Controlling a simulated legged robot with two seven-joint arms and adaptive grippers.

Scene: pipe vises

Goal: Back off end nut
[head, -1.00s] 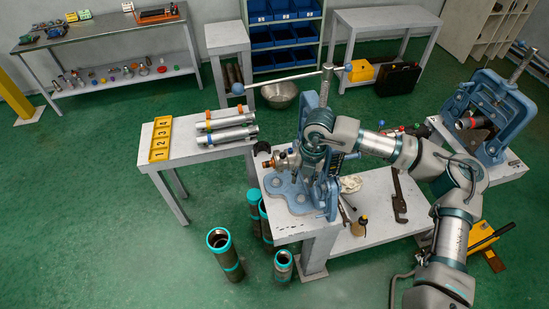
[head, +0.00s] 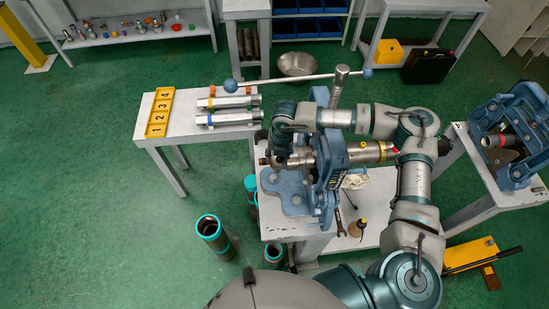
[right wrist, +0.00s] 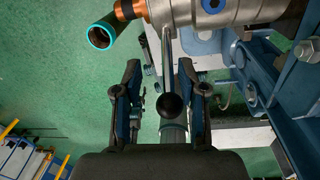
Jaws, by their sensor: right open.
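The blue vise (head: 331,160) on the middle bench clamps a silver cylindrical tool body, whose thicker part with a yellow ring (head: 362,152) extends to the right. The copper-coloured end piece, apparently the end nut (head: 264,161), is at its left end; it also shows at the top of the right wrist view (right wrist: 128,10). My right gripper (right wrist: 158,70) is open just below the silver body (right wrist: 225,12). A thin silver lever with a black ball knob (right wrist: 171,105) lies between its fingers; no finger visibly closes on it. In the head view the forearm partly hides the tool. My left gripper is not in view.
The vise's long crossbar (head: 292,80) spans above the work. Two silver cylinders (head: 228,110) and a yellow numbered tray (head: 158,112) lie on the left bench. Teal-ringed pipes (head: 213,233) stand on the floor. A second vise (head: 507,140) is at right. Floor at left is clear.

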